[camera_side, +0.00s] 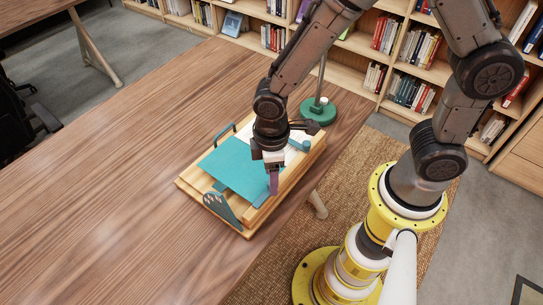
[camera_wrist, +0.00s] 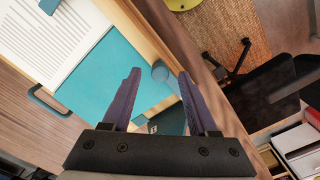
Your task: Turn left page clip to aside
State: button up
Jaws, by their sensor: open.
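A pale wooden book stand (camera_side: 247,232) lies on the table. It bears a teal sheet (camera_side: 228,170) and a white page, and the teal sheet also shows in the wrist view (camera_wrist: 108,75). My gripper (camera_side: 273,190) points down over the stand's right edge, with purple fingers. In the wrist view its jaws (camera_wrist: 158,78) are open and empty. A teal round-ended piece (camera_wrist: 160,72), perhaps a page clip, shows between the fingertips near the wooden edge. I cannot tell if they touch. Another teal cylinder (camera_side: 299,146) sits farther back, beside the white page.
A dark loop handle (camera_side: 223,134) stands at the stand's far left side. A dark teal perforated plate (camera_side: 222,207) is at the near corner. A green lamp base (camera_side: 318,112) stands behind. The wooden table (camera_side: 110,170) is clear to the left.

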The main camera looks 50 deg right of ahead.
notch_tip(320, 180, up, 13)
dwell(0.3)
jog(key=shift+d, duration=0.1)
jog(key=s+d+r+m+t, duration=0.1)
jog(key=d+r+m+t, duration=0.2)
jog(key=d+r, duration=0.5)
jog(key=s+d+m+t, duration=0.2)
jog(key=s+d+m, duration=0.4)
jog(key=s, duration=0.3)
jog(key=shift+s+r+t, duration=0.25)
jog(key=shift+r+t, duration=0.05)
jog(key=shift+r, duration=0.05)
